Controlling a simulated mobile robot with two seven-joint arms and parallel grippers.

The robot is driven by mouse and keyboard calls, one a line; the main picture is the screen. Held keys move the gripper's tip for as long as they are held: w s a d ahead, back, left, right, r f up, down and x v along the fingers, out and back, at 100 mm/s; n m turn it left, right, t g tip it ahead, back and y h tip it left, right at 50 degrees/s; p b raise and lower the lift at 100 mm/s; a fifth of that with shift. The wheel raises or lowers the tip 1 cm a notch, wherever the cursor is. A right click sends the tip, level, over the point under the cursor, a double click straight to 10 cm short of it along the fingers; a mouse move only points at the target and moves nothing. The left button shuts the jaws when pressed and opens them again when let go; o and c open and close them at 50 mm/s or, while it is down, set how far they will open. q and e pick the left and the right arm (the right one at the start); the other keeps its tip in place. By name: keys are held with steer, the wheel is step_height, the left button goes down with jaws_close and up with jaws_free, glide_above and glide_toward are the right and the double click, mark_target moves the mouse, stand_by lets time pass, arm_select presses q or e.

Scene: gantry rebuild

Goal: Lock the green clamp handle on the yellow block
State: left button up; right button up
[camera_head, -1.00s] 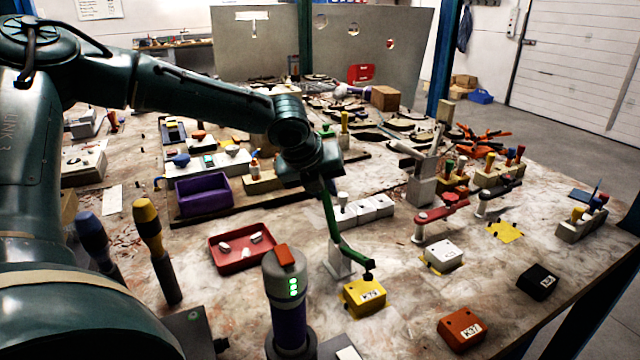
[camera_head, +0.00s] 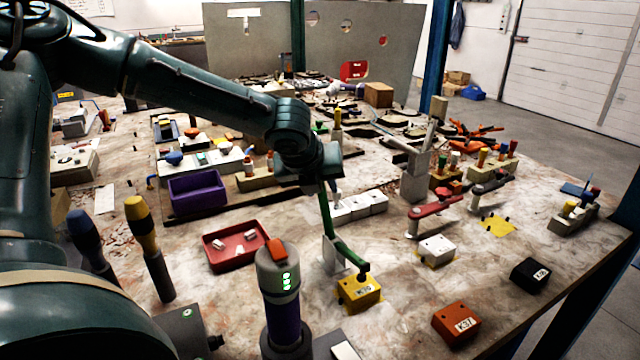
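The yellow block (camera_head: 359,291), with a white label, sits on the table near the front centre. The green clamp stands just behind it on a pale bracket. Its green handle (camera_head: 327,215) rises nearly upright, and its arm (camera_head: 348,255) reaches right and down so that its tip is over the block's top; I cannot tell if it presses. My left gripper (camera_head: 322,182) is at the top of the handle. Its fingers are small, dark and partly hidden, so I cannot tell whether they are closed on the handle. My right gripper is not in view.
A red clamp (camera_head: 437,208) stands to the right, behind a white block (camera_head: 436,250). An orange block (camera_head: 458,323) and a black block (camera_head: 531,274) lie front right. A red tray (camera_head: 236,262) and a grey-purple cylinder (camera_head: 281,318) are to the left.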

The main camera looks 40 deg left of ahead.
arm_select(q)
steer(key=shift+o, duration=0.7)
steer(key=shift+r, duration=0.1)
steer(key=shift+s+r, duration=0.15)
steer(key=shift+r, duration=0.1)
steer(key=p+v, duration=0.3)
steer(key=v, duration=0.9)
steer(key=shift+s, duration=0.2)
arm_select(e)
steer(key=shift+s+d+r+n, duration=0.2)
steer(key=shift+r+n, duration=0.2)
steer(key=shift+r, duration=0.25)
arm_select(q)
steer(key=shift+r, duration=0.1)
